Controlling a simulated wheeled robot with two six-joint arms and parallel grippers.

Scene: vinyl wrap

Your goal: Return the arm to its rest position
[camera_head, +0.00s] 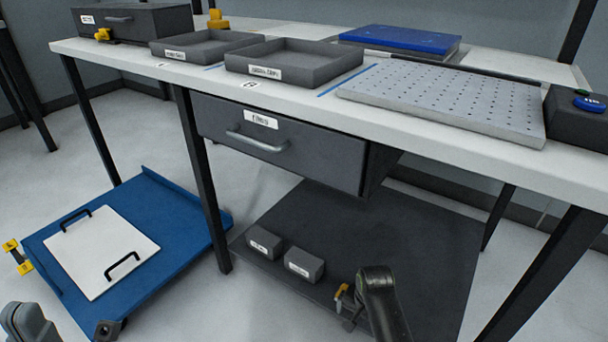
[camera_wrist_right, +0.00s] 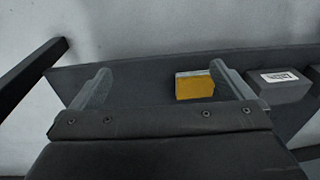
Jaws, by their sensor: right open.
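My right arm (camera_head: 383,305) reaches down over the dark lower shelf in the head view. Its gripper (camera_head: 349,308) is small and partly hidden by the arm there. In the right wrist view my right gripper (camera_wrist_right: 161,76) is open, its two fingers wide apart with nothing held. A yellow block with a grey top (camera_wrist_right: 195,88) lies beyond the fingers on the shelf. A yellow piece (camera_head: 342,291) shows beside the gripper in the head view. A grey part of what looks like my left arm (camera_head: 28,322) is at the bottom left corner; no left fingers show.
Two labelled grey boxes (camera_head: 264,243) (camera_head: 304,264) sit on the lower shelf (camera_head: 420,235). Above is the white tabletop (camera_head: 325,112) with a closed drawer (camera_head: 280,145), trays and a perforated plate (camera_head: 445,98). Black table legs (camera_head: 200,180) flank the shelf. A blue cart (camera_head: 185,215) stands left.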

